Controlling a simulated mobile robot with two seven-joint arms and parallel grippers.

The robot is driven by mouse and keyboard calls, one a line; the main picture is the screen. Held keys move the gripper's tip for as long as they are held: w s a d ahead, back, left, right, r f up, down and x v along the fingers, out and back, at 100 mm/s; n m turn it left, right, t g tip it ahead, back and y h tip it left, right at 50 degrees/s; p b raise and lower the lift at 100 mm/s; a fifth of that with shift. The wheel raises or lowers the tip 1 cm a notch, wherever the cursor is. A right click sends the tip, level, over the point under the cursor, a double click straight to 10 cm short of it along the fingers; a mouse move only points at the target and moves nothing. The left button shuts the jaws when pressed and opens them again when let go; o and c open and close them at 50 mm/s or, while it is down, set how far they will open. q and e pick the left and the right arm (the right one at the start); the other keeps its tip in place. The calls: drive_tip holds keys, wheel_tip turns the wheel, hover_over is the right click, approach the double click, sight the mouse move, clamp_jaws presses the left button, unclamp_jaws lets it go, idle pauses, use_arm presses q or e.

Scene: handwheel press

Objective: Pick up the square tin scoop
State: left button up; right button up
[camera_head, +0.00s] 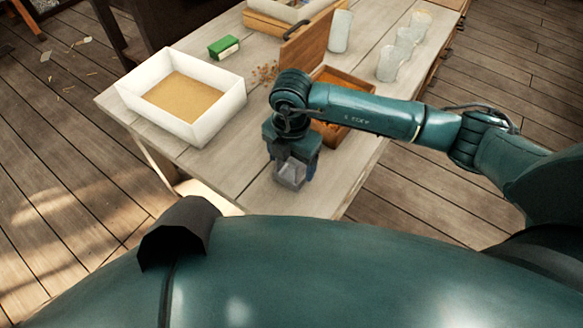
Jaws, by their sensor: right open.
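The square tin scoop (290,176) looks like a small grey open box near the front end of the wooden table. My right gripper (293,160) points down directly over it, with its fingers open. The fingertips overlap the scoop's upper part in the picture, and I cannot tell whether they touch it. The gripper hides the scoop's far side and any handle. My left gripper does not show.
A white box with tan contents (228,103) stands on the table (220,160) at the left. A green block (223,46) lies behind it. An open wooden box (345,80) sits behind my right arm. Several clear jars (389,63) stand at the right edge.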

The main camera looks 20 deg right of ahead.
drive_tip(key=shift+c, duration=0.6)
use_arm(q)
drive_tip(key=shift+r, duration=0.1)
use_arm(e)
drive_tip(key=shift+r, duration=0.1)
drive_tip(key=c, duration=0.9)
drive_tip(key=shift+c, duration=0.2)
